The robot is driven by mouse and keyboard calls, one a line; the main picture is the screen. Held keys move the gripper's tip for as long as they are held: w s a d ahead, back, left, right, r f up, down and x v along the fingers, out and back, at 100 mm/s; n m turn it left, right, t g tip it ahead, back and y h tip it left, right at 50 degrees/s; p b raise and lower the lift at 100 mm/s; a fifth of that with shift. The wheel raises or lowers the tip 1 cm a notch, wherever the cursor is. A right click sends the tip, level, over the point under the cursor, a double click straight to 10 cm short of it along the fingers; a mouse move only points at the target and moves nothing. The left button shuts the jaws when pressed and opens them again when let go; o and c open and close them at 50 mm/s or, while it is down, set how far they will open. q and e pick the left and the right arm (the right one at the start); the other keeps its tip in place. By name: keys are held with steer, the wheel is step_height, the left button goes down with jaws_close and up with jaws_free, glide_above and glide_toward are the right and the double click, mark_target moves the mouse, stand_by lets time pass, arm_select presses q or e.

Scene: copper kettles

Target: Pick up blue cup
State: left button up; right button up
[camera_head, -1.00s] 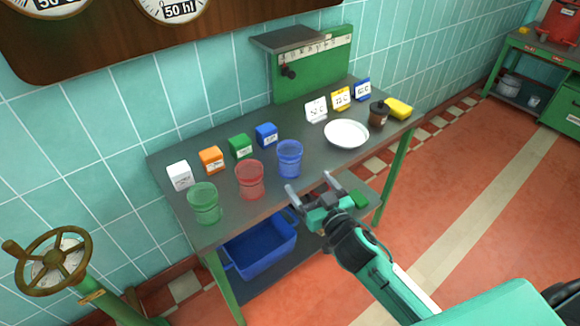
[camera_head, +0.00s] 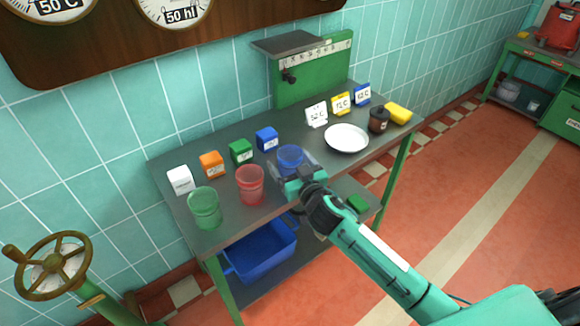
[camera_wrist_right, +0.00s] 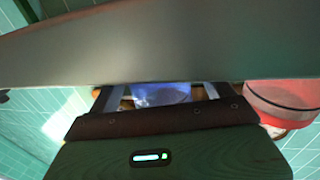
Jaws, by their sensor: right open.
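The blue cup (camera_head: 290,156) stands upright on the grey table (camera_head: 330,168), near its front edge; its lower part is hidden by my right gripper in the head view. My right gripper (camera_head: 289,165) is open at the cup, with its fingers seemingly on either side of it. In the right wrist view the blue cup (camera_wrist_right: 160,93) shows between the two fingers of my right gripper (camera_wrist_right: 158,93). I cannot tell whether the fingers touch it. My left gripper is not in view.
A red cup (camera_head: 250,185) stands close to the left of the gripper, and a green cup (camera_head: 204,208) farther left. Small white, orange, green and blue boxes (camera_head: 266,138) line up behind. A white plate (camera_head: 346,138) lies to the right. A blue crate (camera_head: 262,255) sits on the lower shelf.

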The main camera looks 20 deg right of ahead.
steer(key=shift+w+a, duration=0.2)
steer(key=shift+w, duration=1)
steer(key=shift+c, duration=0.2)
steer(key=c, duration=1)
